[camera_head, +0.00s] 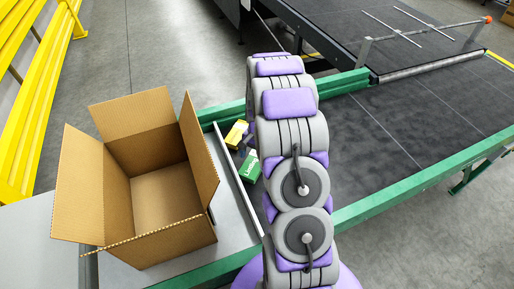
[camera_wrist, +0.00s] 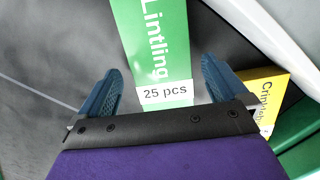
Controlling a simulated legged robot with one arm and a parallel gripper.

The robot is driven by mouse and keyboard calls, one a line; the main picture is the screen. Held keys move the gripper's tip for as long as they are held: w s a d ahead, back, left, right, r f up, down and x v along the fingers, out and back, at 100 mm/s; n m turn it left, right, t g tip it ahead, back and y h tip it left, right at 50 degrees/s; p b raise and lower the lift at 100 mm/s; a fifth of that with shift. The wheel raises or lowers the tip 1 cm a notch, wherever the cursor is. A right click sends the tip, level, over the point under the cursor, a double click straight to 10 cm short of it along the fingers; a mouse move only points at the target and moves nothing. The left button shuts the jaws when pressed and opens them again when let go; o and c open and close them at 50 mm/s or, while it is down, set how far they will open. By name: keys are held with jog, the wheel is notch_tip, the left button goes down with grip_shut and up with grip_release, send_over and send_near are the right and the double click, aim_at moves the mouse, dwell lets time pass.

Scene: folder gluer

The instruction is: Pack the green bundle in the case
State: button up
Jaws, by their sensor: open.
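The green bundle (camera_head: 249,167) lies on the dark conveyor belt beside a metal rail, partly hidden by my arm. The gripper is hidden behind my arm in the head view. The case (camera_head: 89,190) is an open cardboard box with its flaps up, and its visible inside is empty.
A yellow bundle (camera_head: 236,134) lies close by the green one, and at the right finger in the wrist view (camera_wrist: 265,92). The metal rail (camera_head: 238,182) stands between belt and case. Green side beams (camera_head: 400,181) edge the belt. A yellow barrier (camera_head: 42,105) stands far left.

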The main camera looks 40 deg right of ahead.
jog(key=shift+a+f, duration=0.4)
jog(key=shift+f, duration=0.35)
jog(key=shift+d, duration=0.15)
jog(key=shift+d, duration=0.15)
jog(key=shift+c, duration=1.2)
jog(key=shift+s, duration=0.1)
jog(key=c, duration=0.9)
